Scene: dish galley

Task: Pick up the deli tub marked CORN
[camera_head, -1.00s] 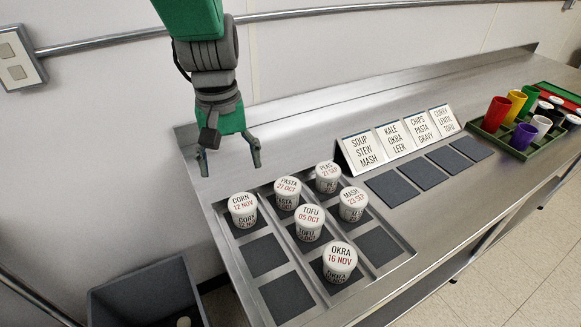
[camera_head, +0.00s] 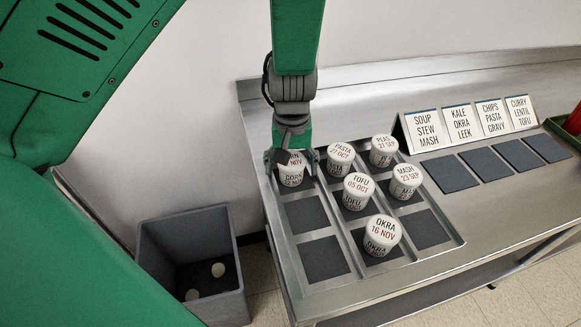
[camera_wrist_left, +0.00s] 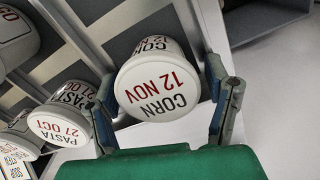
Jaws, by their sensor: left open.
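The white deli tub marked CORN 12 NOV (camera_head: 291,177) stands upright in the far left cell of the sunken rack (camera_head: 304,282). In the left wrist view the tub (camera_wrist_left: 157,85) sits between the two fingers, its lid facing the camera. My left gripper (camera_head: 291,160) is open, with its fingers on either side of the tub; it also shows in the left wrist view (camera_wrist_left: 165,95). I cannot tell whether a finger touches the tub. The gripper covers part of the lid in the head view. My right gripper is not in view.
The PASTA tub (camera_head: 340,157) stands close to the right of CORN. Tubs marked PEAS (camera_head: 383,151), TOFU (camera_head: 357,191), MASH (camera_head: 406,181) and OKRA (camera_head: 381,235) fill other cells. Label cards (camera_head: 475,126) stand behind dark pads (camera_head: 450,173). A grey bin (camera_head: 226,287) is on the floor.

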